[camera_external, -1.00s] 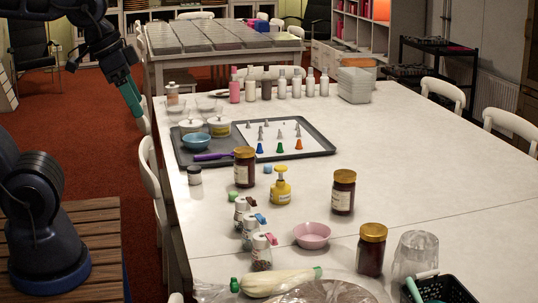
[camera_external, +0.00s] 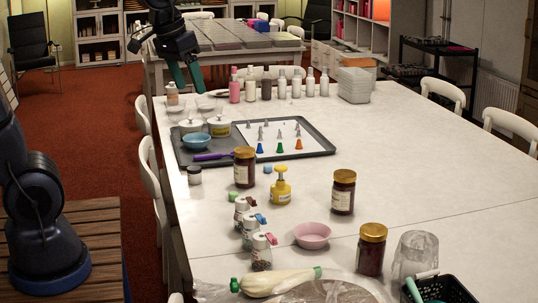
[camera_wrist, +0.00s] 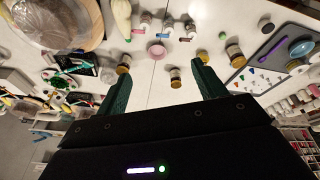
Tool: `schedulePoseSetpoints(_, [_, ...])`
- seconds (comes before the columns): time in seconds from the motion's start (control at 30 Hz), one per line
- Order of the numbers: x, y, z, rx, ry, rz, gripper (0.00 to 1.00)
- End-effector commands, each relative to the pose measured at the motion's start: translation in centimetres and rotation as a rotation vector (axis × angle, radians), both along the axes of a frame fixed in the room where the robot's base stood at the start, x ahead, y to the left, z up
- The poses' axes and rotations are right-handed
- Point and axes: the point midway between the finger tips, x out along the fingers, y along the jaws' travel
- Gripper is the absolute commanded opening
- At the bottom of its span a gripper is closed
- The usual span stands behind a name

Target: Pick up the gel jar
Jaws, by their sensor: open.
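No label is readable, so I cannot be sure which jar is the gel jar. A small jar with a dark lid and pale label (camera_external: 195,175) stands upright near the table's left edge, just in front of the tray. Three larger dark jars with gold lids stand on the table: one by the tray (camera_external: 244,168), one right of the yellow bottle (camera_external: 343,193), one nearer the front (camera_external: 371,250). My gripper (camera_external: 193,88) is open and empty, above the table's far left end, well away from these jars. Its green fingers also show in the wrist view (camera_wrist: 161,70).
The dark tray (camera_external: 325,150) holds white pots, a blue bowl and coloured piping tips. Tall bottles (camera_external: 267,84) line the far end. A yellow pump bottle (camera_external: 281,187), shaker jars (camera_external: 242,211) and a pink bowl (camera_external: 312,235) stand nearer. The right side of the table is clear.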

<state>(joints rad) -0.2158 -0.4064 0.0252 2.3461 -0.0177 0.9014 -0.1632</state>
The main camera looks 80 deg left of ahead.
Motion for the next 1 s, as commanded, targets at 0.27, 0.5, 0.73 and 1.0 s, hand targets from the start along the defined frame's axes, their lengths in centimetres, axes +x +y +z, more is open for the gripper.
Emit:
schedulePoseSetpoints(0.27, [5.4, 6.9, -2.1, -0.045, 0.047, 0.209, 0.70])
schedulePoseSetpoints(0.5, [9.0, 13.7, -4.9, -0.081, 0.082, 0.389, 0.70])
schedulePoseSetpoints(0.73, [11.3, 20.9, -8.7, -0.114, 0.115, 0.561, 0.70])
schedulePoseSetpoints(1.0, [12.2, 29.9, -14.3, -0.151, 0.150, 0.763, 0.70])
